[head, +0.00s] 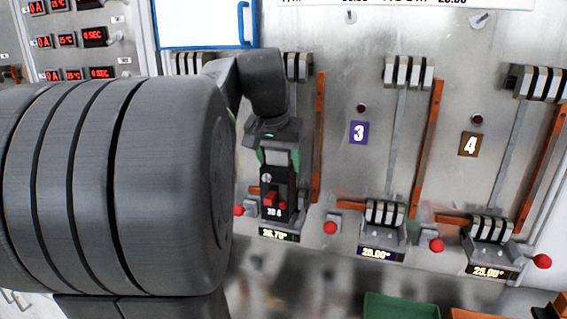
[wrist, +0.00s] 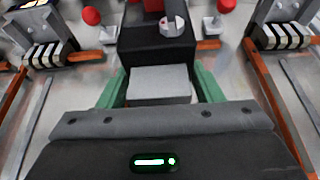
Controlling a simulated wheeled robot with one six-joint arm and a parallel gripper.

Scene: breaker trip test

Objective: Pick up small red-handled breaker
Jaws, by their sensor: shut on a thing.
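The small breaker (head: 275,199) is a black block with a red handle and a "20 A" label. It stands upright at the second station of the panel, just above a display. My gripper (head: 278,158) comes from above and is shut on the breaker's pale grey upper end, with green fingers on either side. In the wrist view the breaker (wrist: 155,45) lies beyond its grey end block, between the green fingers of my gripper (wrist: 158,88). Part of its red handle shows at the top edge. I cannot tell whether the breaker touches the panel behind it.
Stations marked 3 (head: 359,132) and 4 (head: 470,144) stand to the right, with striped terminal blocks, orange bars and red knobs (head: 330,227). A green bin (head: 400,306) is at the bottom. Red digital displays (head: 67,40) are at upper left. My arm hides the left of the panel.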

